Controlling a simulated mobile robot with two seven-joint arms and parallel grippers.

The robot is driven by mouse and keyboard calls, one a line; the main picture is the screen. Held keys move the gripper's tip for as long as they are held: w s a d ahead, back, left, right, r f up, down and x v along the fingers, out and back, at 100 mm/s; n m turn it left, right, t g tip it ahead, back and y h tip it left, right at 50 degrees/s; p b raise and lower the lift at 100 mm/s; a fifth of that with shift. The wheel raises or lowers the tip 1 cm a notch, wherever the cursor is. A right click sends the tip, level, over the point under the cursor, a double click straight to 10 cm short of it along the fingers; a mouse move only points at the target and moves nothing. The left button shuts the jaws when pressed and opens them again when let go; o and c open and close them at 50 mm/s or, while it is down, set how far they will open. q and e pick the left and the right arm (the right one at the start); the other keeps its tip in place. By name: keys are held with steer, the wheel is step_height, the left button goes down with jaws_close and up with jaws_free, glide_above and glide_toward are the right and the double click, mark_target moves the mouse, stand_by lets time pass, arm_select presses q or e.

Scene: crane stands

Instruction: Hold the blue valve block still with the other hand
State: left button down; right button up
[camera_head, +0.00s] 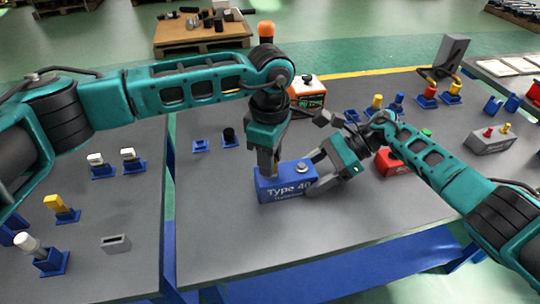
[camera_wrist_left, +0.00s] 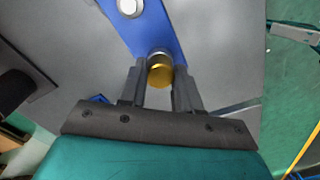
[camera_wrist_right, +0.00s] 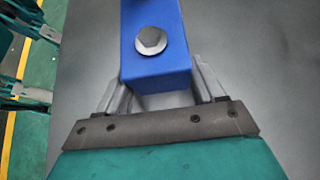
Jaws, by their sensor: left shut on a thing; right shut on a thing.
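The blue valve block (camera_head: 287,189), lettered "Type 40", lies on the grey table near its front middle. My right gripper (camera_head: 318,170) is shut on the block's right end, one finger on each side (camera_wrist_right: 160,85). My left gripper (camera_head: 270,170) points down over the block's left end. It is shut on a gold cylinder (camera_wrist_left: 160,72), seen in the left wrist view against the blue block (camera_wrist_left: 158,38). I cannot tell whether the cylinder is seated in the block.
Small blue stands with yellow and red parts (camera_head: 427,97) are at the back right. A second table (camera_head: 100,215) at left holds blue stands. The table front is clear.

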arm_select(q)
steer(key=shift+m, duration=0.4)
steer(key=m, duration=0.4)
steer(key=shift+m, duration=0.4)
steer(key=m, duration=0.5)
steer(key=m, duration=0.5)
stand_by(0.4)
